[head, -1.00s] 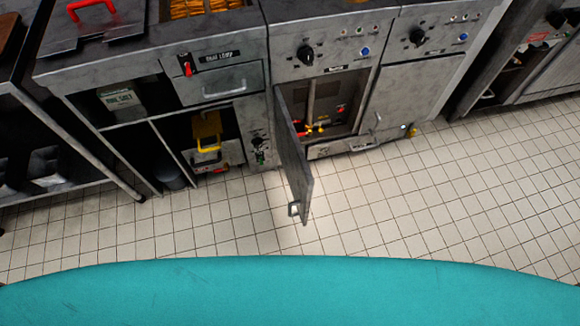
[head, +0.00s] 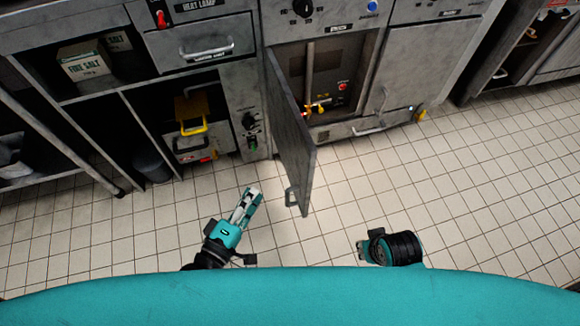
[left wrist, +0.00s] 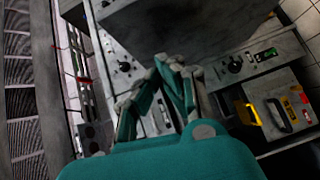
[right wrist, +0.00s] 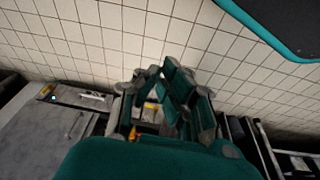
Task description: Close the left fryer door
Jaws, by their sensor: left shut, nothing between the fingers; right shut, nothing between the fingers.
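The left fryer door (head: 291,130) is a grey metal panel hinged at its left side. It stands wide open, swung out toward me, with a small handle (head: 291,197) near its free lower edge. The open cabinet (head: 330,80) shows pipes and a yellow and red valve (head: 318,107). My left gripper (head: 250,198) is shut and empty, to the left of the door and apart from it. My right gripper (head: 362,248) is low and to the right of the door; its fingers show shut and empty in the right wrist view (right wrist: 172,108).
The right fryer door (head: 410,70) is closed. A cabinet with a heat lamp drawer (head: 203,45), a yellow-handled device (head: 190,125) and salt boxes (head: 85,60) stands at left. A dark bin (head: 150,165) sits below. The tiled floor (head: 450,180) in front is clear.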

